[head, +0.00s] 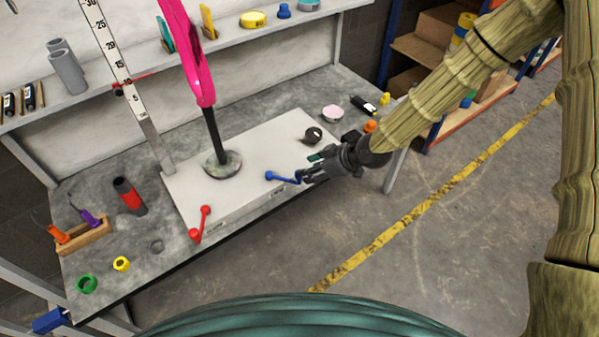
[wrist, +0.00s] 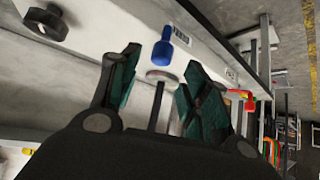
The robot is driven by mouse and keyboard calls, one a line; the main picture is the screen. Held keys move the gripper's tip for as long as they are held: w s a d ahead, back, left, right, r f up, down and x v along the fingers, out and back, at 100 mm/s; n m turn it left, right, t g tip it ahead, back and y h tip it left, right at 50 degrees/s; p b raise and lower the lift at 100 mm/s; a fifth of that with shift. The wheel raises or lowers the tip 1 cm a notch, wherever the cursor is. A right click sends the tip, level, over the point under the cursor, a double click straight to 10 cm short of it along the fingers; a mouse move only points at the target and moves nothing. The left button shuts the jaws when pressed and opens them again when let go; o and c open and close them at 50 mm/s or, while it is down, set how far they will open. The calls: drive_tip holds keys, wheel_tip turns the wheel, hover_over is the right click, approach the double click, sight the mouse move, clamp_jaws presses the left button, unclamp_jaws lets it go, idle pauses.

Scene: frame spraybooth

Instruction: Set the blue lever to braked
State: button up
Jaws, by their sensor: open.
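The blue lever (head: 282,178) sits at the front edge of a white fixture panel (head: 245,145) on the bench. In the head view it lies nearly level, with its right end at my gripper. The blue lever also shows in the wrist view (wrist: 162,50), just ahead of and between the fingertips. My gripper (head: 306,173) comes in from the right, and its open green-padded fingers (wrist: 163,62) are spread to either side of the lever. I see no clear contact. A small label (head: 277,193) is on the panel's front face beside the lever; its text is unreadable.
A red lever (head: 201,222) stands at the panel's front left. A pink-and-black post on a round base (head: 222,164) rises from the panel. The floor in front of the bench is clear.

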drive_tip(key=shift+x, duration=3.1)
clamp_jaws()
